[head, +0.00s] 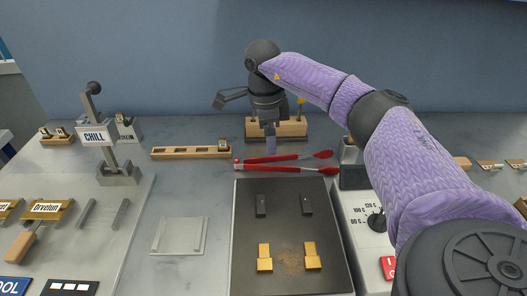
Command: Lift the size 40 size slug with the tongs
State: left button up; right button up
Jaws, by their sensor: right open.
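The tongs (285,158), with red handles and spread arms, lie on the grey bench behind the dark plate. A wooden slug rack (188,153) lies to their left, with a small slug (223,146) at its right end. Its marking is too small to read, so I cannot tell whether it is size 40. My left gripper is not in view.
A dark plate (285,220) carries two dark blocks and two brass blocks. A wooden holder (290,129) stands behind my right gripper. A control box with a dial (375,221) is at right, below my arm.

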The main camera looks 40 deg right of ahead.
aim_at(273, 158)
jog(key=f+b, duration=0.1)
jog(key=f, duration=0.1)
jog(key=f+b, duration=0.1)
jog(key=f, duration=0.1)
jog(key=f+b, duration=0.1)
jog(key=f, duration=0.1)
jog(key=shift+s+d+f, duration=0.1)
jog(key=shift+s+d, duration=0.1)
jog(key=shift+s, duration=0.05)
jog(key=shift+f+b, duration=0.4)
jog(key=shift+f, duration=0.1)
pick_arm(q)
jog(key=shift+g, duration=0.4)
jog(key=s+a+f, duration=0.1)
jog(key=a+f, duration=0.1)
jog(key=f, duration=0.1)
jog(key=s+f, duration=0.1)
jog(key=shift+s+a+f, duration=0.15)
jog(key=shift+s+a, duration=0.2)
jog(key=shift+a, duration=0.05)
pick_arm(e)
jog(key=shift+c, duration=0.3)
jog(key=c, duration=0.7)
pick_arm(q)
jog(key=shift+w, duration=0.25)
pick_arm(e)
jog(key=shift+o, duration=0.2)
jog(key=shift+r, duration=0.15)
